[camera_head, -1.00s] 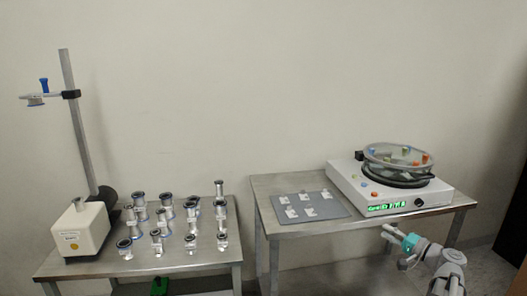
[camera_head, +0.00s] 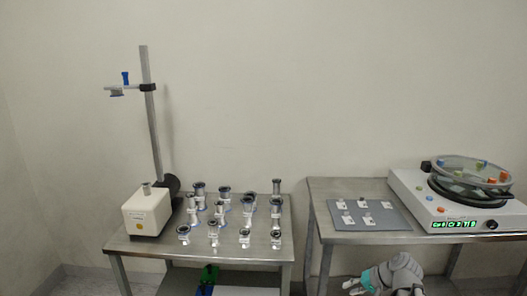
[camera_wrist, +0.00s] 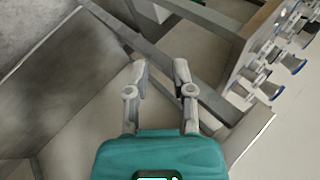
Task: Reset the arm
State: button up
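My arm shows at the bottom edge of the head view, in front of the right table (camera_head: 345,188). In the wrist view my gripper (camera_wrist: 160,72) has its two grey fingers apart with nothing between them. The gripper is low, and no object touches its fingers. Part of my arm is cut off by the lower edge of the head view.
The left table (camera_head: 130,243) bears several metal flanged fittings (camera_head: 213,233), a white pump box (camera_head: 147,210) and a tall stand (camera_head: 152,115). The right table holds a grey mat (camera_head: 385,224) with small white pieces and a white machine (camera_head: 410,190) with a round glass bowl (camera_head: 480,172). A gap separates the tables.

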jog(key=shift+s+a+f+n+g+h, duration=2.3)
jog(key=shift+s+a+h, duration=1.25)
jog(key=shift+a, duration=1.55)
notch_tip(320, 180, up, 27)
jog(key=p, duration=2.6)
jog(key=shift+f+p, duration=0.15)
jog(key=shift+p, duration=0.25)
